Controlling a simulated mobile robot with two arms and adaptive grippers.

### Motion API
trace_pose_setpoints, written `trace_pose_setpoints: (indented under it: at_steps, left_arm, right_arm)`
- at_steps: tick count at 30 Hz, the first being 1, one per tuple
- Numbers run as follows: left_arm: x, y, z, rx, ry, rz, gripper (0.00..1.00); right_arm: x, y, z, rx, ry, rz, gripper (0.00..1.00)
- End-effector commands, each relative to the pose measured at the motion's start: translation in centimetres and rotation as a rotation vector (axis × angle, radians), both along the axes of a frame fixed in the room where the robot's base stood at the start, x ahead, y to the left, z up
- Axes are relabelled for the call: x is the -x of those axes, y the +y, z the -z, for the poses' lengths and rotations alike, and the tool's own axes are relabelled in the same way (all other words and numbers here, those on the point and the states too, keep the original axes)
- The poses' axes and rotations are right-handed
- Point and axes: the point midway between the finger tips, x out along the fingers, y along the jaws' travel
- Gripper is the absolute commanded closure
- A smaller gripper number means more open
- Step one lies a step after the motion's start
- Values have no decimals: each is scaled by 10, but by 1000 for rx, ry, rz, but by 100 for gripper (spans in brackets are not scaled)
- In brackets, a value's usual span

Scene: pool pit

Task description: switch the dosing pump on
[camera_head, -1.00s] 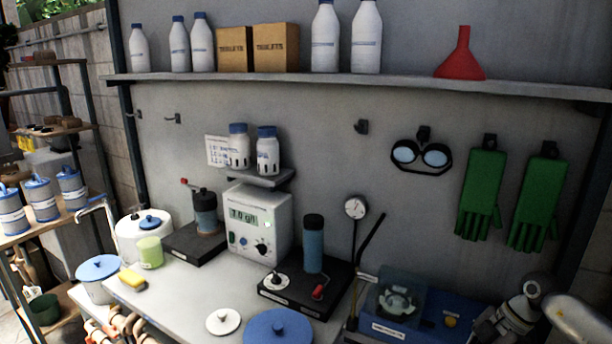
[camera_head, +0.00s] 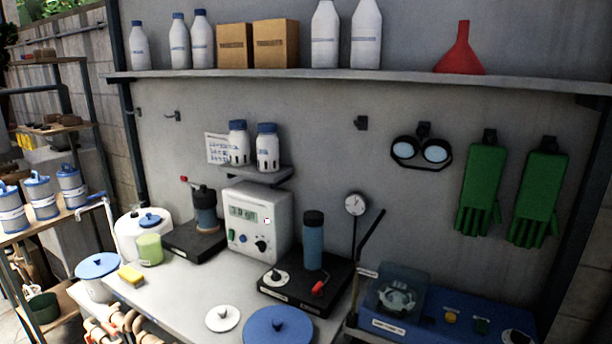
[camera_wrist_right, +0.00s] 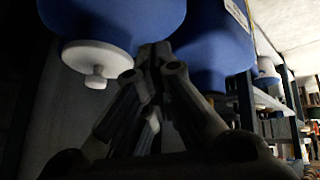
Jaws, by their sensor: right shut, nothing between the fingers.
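A blue unit (camera_head: 440,327) stands at the lower right of the bench in the head view. It has a clear-covered round pump head (camera_head: 397,295) and a front label too small to read; I take it as the dosing pump. On it are a yellow button (camera_head: 450,317), a green button (camera_head: 481,326) and, at the picture's bottom edge, a dark round control (camera_head: 516,337). Whether it is on cannot be told. My right gripper (camera_wrist_right: 150,85) shows only in the right wrist view, fingers together and empty, close to large blue shapes. My left gripper is not in view.
A white controller (camera_head: 258,222) with a display stands mid-bench. Right of it, a black base (camera_head: 290,298) carries a blue cylinder and red lever. A blue lid (camera_head: 278,327) and white disc (camera_head: 222,318) lie in front. Goggles (camera_head: 421,152) and green gloves hang behind.

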Motion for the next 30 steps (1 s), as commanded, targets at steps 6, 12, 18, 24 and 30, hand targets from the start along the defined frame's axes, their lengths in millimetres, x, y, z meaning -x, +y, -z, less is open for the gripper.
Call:
trace_pose_setpoints:
  at_steps: [6, 12, 18, 24, 30]
  left_arm:
    - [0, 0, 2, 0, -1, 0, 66]
    - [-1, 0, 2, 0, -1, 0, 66]
    - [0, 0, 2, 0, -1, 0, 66]
    - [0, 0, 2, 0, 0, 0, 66]
    - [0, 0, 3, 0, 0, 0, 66]
  right_arm:
    - [151, 20, 57, 13, 327, 113, 100]
    - [231, 36, 71, 5, 501, 152, 100]
    - [250, 41, 73, 2, 542, 158, 100]
    - [249, 40, 73, 2, 539, 158, 100]
    - [248, 40, 73, 2, 539, 158, 100]
